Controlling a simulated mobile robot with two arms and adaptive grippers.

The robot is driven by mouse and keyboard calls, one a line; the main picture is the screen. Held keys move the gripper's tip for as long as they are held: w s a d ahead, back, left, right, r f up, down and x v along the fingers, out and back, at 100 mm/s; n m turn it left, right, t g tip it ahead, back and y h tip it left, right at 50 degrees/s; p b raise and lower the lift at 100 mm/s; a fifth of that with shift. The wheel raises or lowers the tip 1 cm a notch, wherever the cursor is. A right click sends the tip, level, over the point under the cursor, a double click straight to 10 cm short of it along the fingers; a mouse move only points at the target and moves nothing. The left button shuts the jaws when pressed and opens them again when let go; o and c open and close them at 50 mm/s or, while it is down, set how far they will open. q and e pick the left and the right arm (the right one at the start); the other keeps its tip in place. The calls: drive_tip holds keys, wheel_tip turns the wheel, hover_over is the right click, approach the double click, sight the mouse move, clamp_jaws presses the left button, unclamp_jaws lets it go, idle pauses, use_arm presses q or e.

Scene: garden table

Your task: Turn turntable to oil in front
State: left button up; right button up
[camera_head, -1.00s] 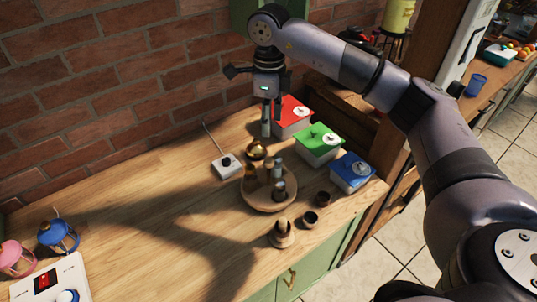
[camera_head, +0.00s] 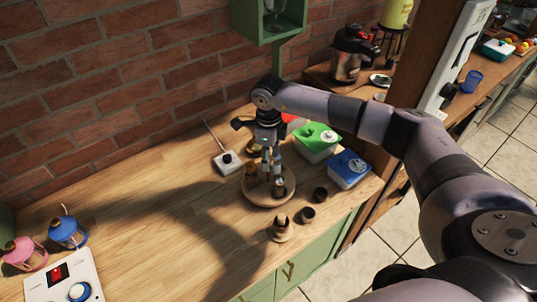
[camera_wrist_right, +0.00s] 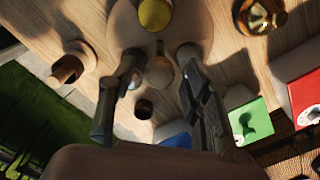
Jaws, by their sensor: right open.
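The round wooden turntable (camera_head: 268,203) stands on the counter and carries several small bottles or shakers. A brown one (camera_head: 251,174) stands at its left and a dark-and-clear one (camera_head: 279,187) at its front right. I cannot tell which is the oil. My right gripper (camera_head: 271,172) points down over the turntable, among its containers, and hides part of them. In the wrist view its fingers (camera_wrist_right: 160,82) are apart, with a pale rounded container (camera_wrist_right: 160,70) between them. A yellow-topped container (camera_wrist_right: 155,14) stands beyond on the turntable (camera_wrist_right: 122,28). My left gripper is out of view.
Green (camera_head: 318,143) and blue (camera_head: 349,170) lidded boxes stand to the right. Small dark cups (camera_head: 308,214) and a wooden holder (camera_head: 281,230) stand in front. A white switch box (camera_head: 228,163) is at the left. The counter's left middle is clear.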

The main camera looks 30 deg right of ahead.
clamp_jaws()
idle(0.5)
